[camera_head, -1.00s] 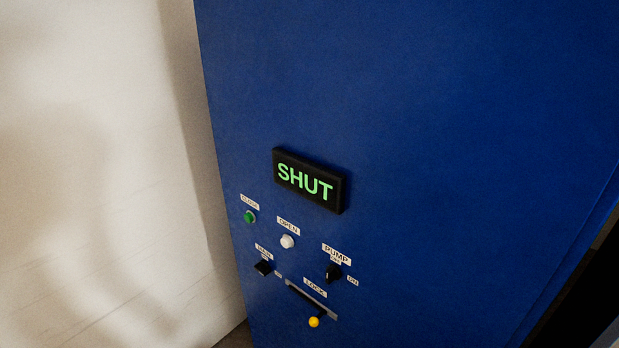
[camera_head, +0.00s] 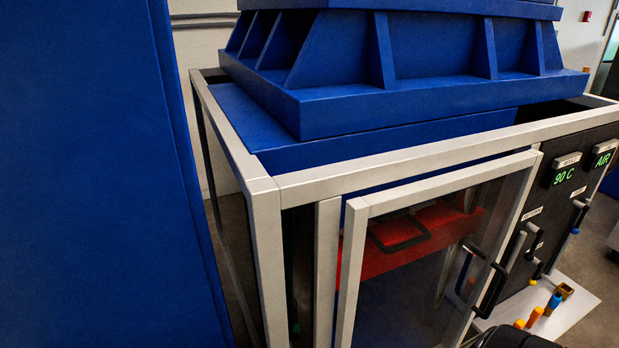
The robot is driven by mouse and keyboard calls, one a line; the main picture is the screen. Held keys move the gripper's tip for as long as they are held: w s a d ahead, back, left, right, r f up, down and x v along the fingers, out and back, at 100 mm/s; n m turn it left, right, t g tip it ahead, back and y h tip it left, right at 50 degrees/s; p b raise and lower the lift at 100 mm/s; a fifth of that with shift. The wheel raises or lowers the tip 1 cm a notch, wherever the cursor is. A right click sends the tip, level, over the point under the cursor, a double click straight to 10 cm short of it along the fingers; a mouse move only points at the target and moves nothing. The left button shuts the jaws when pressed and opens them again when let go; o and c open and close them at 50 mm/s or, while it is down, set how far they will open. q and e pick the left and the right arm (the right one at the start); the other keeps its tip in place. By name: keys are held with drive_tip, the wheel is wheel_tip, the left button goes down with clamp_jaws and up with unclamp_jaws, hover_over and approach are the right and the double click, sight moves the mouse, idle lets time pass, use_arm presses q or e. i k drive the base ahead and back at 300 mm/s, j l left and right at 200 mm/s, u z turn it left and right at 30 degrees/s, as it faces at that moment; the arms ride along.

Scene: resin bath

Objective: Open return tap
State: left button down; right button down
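A black panel (camera_head: 562,222) on the right side of the machine carries small levers and labels too small to read. One lever (camera_head: 578,215) has a blue tip, and another pale lever (camera_head: 516,250) sits to its left. I cannot tell which, if any, is the return tap. Two displays on the panel read "90 C" (camera_head: 564,177) and "AIR" (camera_head: 603,159). Neither of my grippers shows in the head view.
A glazed door (camera_head: 352,270) with a black handle (camera_head: 490,290) stands in the grey frame (camera_head: 263,190), a red part (camera_head: 378,262) behind it. A blue cabinet (camera_head: 90,180) fills the left. Orange and blue items (camera_head: 552,304) are on a white plate (camera_head: 580,318) low right.

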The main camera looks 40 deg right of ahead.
sight(529, 257)
drive_tip(key=z, duration=2.5)
